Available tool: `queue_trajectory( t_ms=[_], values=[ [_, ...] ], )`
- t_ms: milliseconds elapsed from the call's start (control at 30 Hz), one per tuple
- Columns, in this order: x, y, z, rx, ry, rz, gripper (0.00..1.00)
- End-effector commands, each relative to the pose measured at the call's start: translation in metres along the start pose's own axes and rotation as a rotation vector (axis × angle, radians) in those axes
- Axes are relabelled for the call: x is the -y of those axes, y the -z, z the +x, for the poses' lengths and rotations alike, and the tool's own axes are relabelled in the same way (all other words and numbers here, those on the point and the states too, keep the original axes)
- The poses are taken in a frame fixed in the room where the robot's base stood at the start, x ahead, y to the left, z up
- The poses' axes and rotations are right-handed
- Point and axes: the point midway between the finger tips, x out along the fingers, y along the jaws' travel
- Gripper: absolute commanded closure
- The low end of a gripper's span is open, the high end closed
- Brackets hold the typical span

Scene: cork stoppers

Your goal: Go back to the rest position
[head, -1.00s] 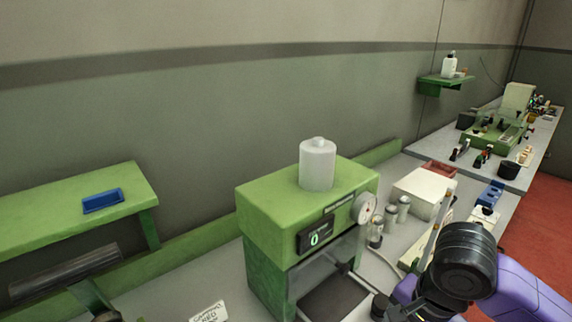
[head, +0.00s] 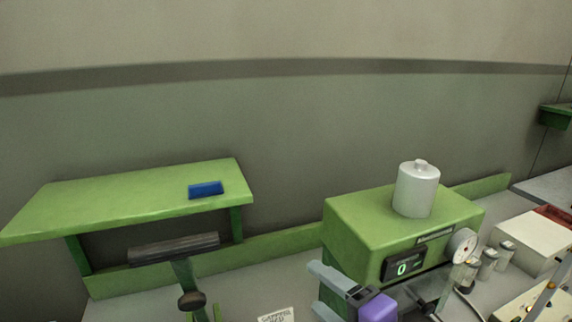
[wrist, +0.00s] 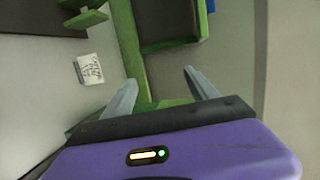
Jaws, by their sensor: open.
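My gripper (head: 322,290) shows at the bottom of the head view, in front of the green machine (head: 370,230). Its grey fingers are apart with nothing between them. A white bottle (head: 416,190) stands upright on top of the machine. A round dial and a display reading 0 are on the machine's front. No cork stopper can be made out.
A green shelf (head: 120,200) with a blue tray (head: 205,190) is on the left. A black-handled lever (head: 175,247) stands below it. A label card (head: 277,314) lies on the bench. Small metal cylinders (head: 488,263) and a white box (head: 530,240) are at the right.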

Motion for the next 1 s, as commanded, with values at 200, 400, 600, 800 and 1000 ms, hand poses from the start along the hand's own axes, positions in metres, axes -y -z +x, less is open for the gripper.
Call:
queue_trajectory(
  t_ms=[200,400,600,800,1000],
  values=[
    [-0.021,-0.013,-0.012,-0.146,0.107,-0.03,0.32],
    [-0.069,-0.02,-0.043,-0.305,0.082,-0.124,0.32],
    [-0.129,-0.033,-0.095,-0.436,-0.036,-0.3,0.32],
    [-0.182,-0.048,-0.164,-0.503,-0.201,-0.567,0.32],
    [-0.213,-0.061,-0.243,-0.488,-0.358,-0.922,0.32]
  ],
)
